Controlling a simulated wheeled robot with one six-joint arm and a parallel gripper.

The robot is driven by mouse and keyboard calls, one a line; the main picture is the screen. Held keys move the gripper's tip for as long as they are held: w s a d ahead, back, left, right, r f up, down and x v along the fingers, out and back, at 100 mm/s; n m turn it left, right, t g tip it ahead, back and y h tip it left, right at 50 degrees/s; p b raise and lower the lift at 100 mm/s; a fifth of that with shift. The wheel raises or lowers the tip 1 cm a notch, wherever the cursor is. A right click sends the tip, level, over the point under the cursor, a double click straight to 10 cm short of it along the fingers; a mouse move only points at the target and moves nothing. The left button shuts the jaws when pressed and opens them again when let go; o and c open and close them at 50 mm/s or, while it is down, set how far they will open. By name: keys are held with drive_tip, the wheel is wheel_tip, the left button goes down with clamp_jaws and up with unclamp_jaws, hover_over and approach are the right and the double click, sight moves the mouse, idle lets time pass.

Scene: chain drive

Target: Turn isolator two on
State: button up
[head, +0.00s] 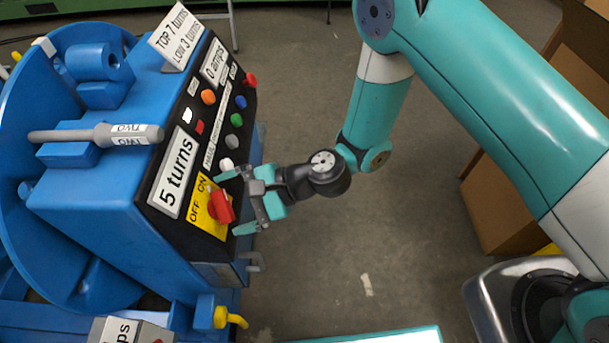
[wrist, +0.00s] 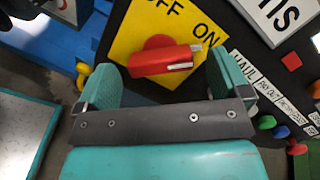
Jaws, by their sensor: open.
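A red rotary switch handle (head: 221,207) sits on a yellow plate (head: 203,221) marked OFF and ON, on the blue machine's sloping black panel. I see no number two on it. In the wrist view the red handle (wrist: 160,61) lies nearly level, its white-marked end to the right, below the word ON. My gripper (head: 237,203) is open and faces the plate. In the wrist view its teal fingers (wrist: 167,78) stand left and right of the handle, apart from it. I cannot tell how deep they reach.
Coloured buttons (head: 237,120) and a "5 turns" display (head: 174,172) are close by on the panel. A grey lever (head: 105,134) lies on the machine's left. A yellow hook-shaped part (head: 229,318) sticks out below. Cardboard boxes (head: 500,205) stand at right.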

drive_tip(key=v, duration=1.5)
drive_tip(key=shift+d, duration=0.25)
drive_tip(key=shift+s, duration=0.1)
drive_tip(key=s+d+r+n+h, duration=0.5)
drive_tip(key=r+n, duration=0.3)
drive_tip(key=r, duration=0.2)
drive_tip(key=s+d+r+n+h, duration=0.5)
drive_tip(key=s+r+n, duration=0.1)
drive_tip(key=r+n, duration=0.25)
wheel_tip(320, 180, up, 13)
drive_tip(key=p, duration=1.3)
drive_tip(key=shift+r+t, duration=0.2)
drive_tip(key=shift+t, duration=0.2)
drive_tip(key=shift+w, duration=0.15)
